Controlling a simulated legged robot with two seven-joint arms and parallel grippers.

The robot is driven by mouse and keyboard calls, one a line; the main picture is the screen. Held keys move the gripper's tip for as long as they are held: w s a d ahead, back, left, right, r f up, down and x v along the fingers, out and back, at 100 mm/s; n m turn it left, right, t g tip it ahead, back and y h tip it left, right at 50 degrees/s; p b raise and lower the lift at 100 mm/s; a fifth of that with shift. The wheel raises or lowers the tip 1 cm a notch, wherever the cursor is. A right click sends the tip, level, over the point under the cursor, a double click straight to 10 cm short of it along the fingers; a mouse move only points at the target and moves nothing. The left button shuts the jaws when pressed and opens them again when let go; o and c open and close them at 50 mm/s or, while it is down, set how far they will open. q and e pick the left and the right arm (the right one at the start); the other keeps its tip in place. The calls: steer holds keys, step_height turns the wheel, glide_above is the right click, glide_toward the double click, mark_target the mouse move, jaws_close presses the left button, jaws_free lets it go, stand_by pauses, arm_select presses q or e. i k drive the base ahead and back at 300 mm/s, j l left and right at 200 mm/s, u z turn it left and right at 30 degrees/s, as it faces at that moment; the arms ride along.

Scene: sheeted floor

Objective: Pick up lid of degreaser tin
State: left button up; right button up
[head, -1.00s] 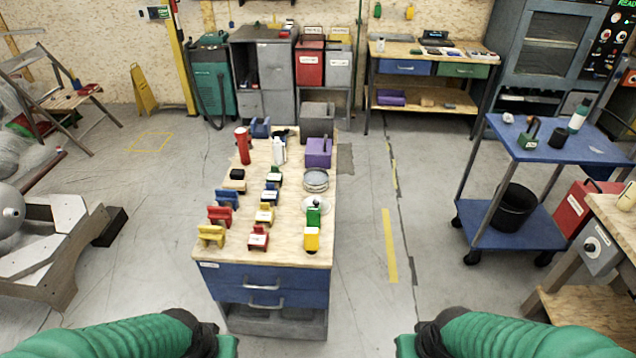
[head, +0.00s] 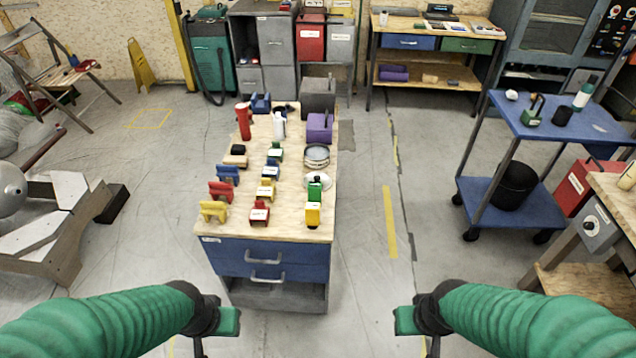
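I cannot read any label that says degreaser. A round metal tin (head: 316,153) stands near the right edge of the workbench top (head: 215,190). A pale round disc (head: 318,180) lies just in front of it and looks like a lid; the green item in front partly hides it. My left gripper (head: 228,322) is low in the head view, in front of the bench at its left. My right gripper (head: 405,320) is low and to the right of the bench. Both are well away from the tin and disc; their fingers are too hidden to read.
On the bench are a green item (head: 314,192), a yellow item (head: 312,214), a purple box (head: 319,127), a red cylinder (head: 243,121), a white bottle (head: 279,124) and several coloured clamp-like blocks. A blue cart (head: 545,125) stands right. Floor between bench and cart is clear.

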mark_target(319, 176)
steer(key=i+l+u, duration=0.5)
steer(key=i+l, duration=0.15)
steer(key=i, duration=0.15)
steer(key=i+l+u, duration=0.5)
steer(key=l, duration=0.45)
steer(key=i+j, duration=0.05)
steer(key=i, duration=0.05)
